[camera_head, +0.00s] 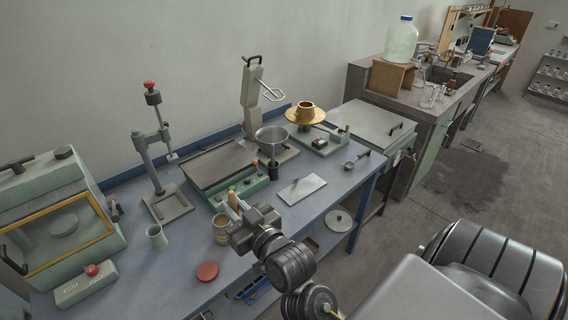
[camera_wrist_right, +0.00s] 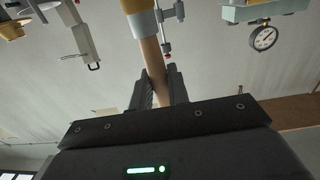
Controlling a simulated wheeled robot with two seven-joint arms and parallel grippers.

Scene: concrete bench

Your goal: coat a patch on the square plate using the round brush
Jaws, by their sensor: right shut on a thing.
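The square plate (camera_head: 301,189) is a light flat plate lying on the blue bench, to the right of my right gripper. My right gripper (camera_head: 238,212) is shut on the round brush (camera_head: 233,198). The wrist view shows the brush's wooden handle (camera_wrist_right: 152,58) between the two fingers (camera_wrist_right: 158,88), with an ochre and pale band further along it. The brush's far end is out of that view. A small tan pot (camera_head: 221,236) stands just left of the gripper, partly hidden by it. My left gripper is not in view.
A red disc (camera_head: 207,271) and a grey-green cup (camera_head: 157,237) are on the near bench. A green-based device (camera_head: 247,188) and a metal bowl (camera_head: 271,136) stand behind the gripper. A ladle (camera_head: 357,159) lies right of the plate.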

